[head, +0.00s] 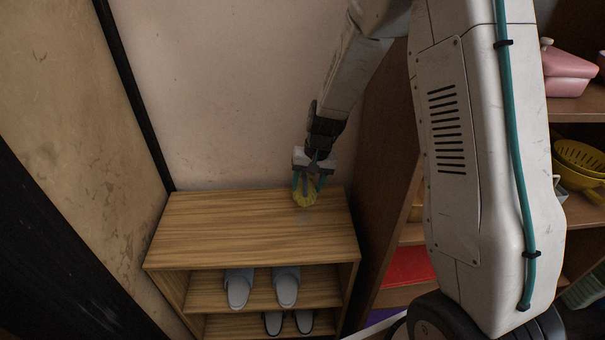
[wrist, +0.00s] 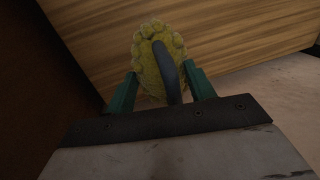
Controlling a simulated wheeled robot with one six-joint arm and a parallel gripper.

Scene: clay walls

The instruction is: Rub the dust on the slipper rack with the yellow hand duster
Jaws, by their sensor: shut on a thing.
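The slipper rack (head: 230,228) is a low wooden unit against the wall, with grey slippers (head: 262,287) on its upper shelf and dark-edged ones below. My gripper (head: 308,180) is over the back right part of its top. It is shut on the handle of the yellow hand duster (head: 305,194), which points down at the rack top. In the wrist view the duster (wrist: 150,75) shows as a fuzzy oval pad with a dark handle between the green fingers. I cannot tell whether the pad touches the wood. A faint greyish patch of dust (head: 306,218) shows just in front of the duster.
A wooden shelf unit stands close on the right, with a pink container (head: 567,72), a yellow colander (head: 581,160) and a red item (head: 405,266). Walls close in behind and to the left. The left and middle of the rack top are clear.

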